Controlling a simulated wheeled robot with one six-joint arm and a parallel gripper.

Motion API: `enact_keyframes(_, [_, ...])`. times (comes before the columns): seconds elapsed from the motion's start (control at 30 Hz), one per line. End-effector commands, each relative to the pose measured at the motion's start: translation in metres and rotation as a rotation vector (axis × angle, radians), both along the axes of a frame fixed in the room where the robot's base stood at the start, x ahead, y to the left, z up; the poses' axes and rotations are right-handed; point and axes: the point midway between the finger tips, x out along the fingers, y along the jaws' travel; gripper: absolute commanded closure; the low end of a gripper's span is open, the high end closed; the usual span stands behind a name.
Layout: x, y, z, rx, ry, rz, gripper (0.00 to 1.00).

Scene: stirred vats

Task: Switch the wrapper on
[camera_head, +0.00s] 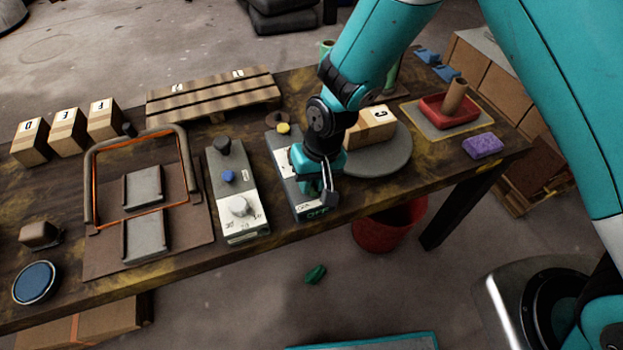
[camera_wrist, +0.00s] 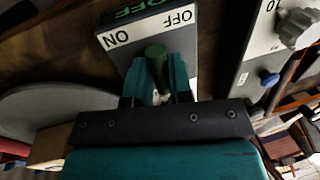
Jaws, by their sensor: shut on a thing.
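The wrapper's control box (camera_head: 283,150) stands on the table, grey with a white label plate. Its green display reads OFF (camera_head: 318,211). The fingers hide the handle's lower part. The wrapper's round grey turntable (camera_head: 385,160) holds a carton marked C (camera_head: 372,126).
A second control box (camera_head: 236,190) with a dial and blue button stands close left. Farther left is an orange-edged frame (camera_head: 140,170). A red tray (camera_head: 447,112) and purple sponge (camera_head: 483,146) lie right. A red bin (camera_head: 385,232) stands below the table.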

Motion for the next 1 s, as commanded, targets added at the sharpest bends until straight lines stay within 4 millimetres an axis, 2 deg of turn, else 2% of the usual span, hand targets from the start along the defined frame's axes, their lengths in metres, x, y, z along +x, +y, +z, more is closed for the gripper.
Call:
enact_keyframes(0.6, [0.0006,0.0008,-0.0002,-0.002,0.002,0.565,1.00])
enact_keyframes(1.0, [0.0006,0.0012,-0.0003,-0.002,0.002,0.788,1.00])
